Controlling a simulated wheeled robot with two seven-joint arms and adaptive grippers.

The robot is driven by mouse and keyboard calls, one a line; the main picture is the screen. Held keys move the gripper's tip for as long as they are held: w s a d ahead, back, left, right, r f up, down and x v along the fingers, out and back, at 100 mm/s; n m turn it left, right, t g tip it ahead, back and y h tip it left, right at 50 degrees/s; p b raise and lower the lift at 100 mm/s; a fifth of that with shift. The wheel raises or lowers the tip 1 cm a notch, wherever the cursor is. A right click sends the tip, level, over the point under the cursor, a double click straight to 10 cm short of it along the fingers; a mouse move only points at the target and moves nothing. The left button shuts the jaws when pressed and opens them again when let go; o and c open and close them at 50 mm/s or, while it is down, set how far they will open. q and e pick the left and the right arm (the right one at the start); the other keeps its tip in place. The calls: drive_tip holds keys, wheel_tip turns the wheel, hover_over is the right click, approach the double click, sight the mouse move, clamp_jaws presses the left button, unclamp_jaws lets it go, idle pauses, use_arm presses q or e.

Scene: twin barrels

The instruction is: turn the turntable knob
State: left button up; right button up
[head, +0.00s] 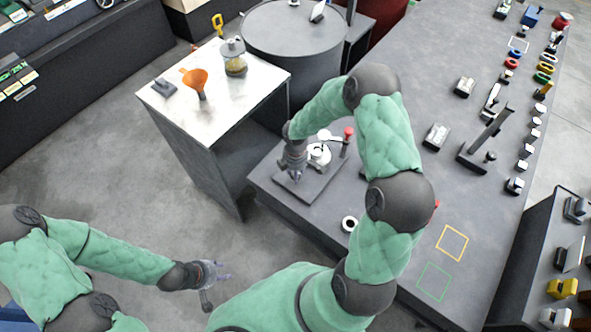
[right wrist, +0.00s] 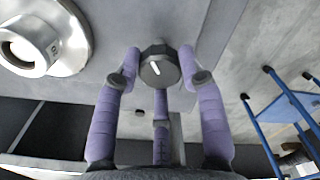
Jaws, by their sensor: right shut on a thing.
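The turntable unit has a dark base plate (head: 318,185) on the long grey table, with a pale round part (head: 319,154). That pale round part fills the upper left of the right wrist view (right wrist: 50,35). The knob (right wrist: 158,66) is dark and round with a white pointer line. My right gripper (right wrist: 160,70) has its purple fingers shut around the knob. In the head view my right gripper (head: 295,175) points down over the plate and hides the knob. My left gripper (head: 221,272) is open and empty, low over the floor, away from the table.
A red-topped post (head: 348,134) stands close behind the pale part. A cabinet (head: 215,75) with an orange funnel (head: 197,82) stands at left. Yellow (head: 452,243) and green outlines mark bare table at right.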

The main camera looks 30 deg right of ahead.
drive_tip(key=n+p, duration=0.2)
drive_tip(key=n, duration=0.3)
drive_tip(key=shift+s, duration=0.1)
drive_tip(key=shift+n+p, duration=0.35)
drive_tip(key=shift+n, duration=0.05)
drive_tip(key=o, duration=1.1)
drive_tip(key=shift+o, duration=0.2)
drive_tip(key=shift+r, duration=0.1)
drive_tip(key=shift+r, duration=0.25)
wheel_tip(320, 180, up, 11)
drive_tip(key=shift+r, duration=0.15)
